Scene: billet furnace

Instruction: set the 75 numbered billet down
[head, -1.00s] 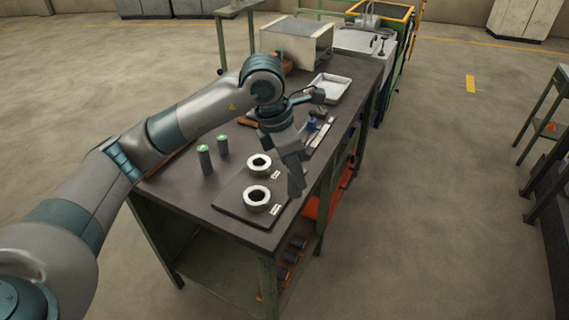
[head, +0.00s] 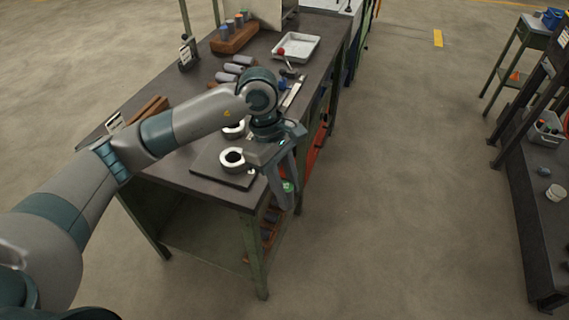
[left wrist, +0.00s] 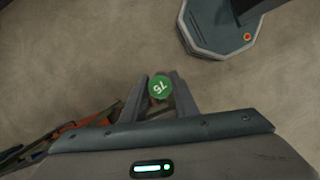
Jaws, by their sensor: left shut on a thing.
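The 75 numbered billet shows its round green top with the number in the left wrist view (left wrist: 159,87). It sits between the two fingers of my left gripper (left wrist: 158,98), which is shut on it. In the head view the same gripper (head: 283,185) points down off the right front edge of the bench, with the green end of the billet (head: 288,187) between its fingers. The billet is held over the floor side, apart from the bench top. Most of its body is hidden by the fingers. My right gripper is not in view.
A dark plate (head: 207,173) with two white rings (head: 232,159) lies at the bench's near end. Grey billets (head: 234,68) lie farther back, near a wooden rack (head: 235,38) and a white tray (head: 296,47). Another dark bench (head: 548,230) stands right. Floor between is clear.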

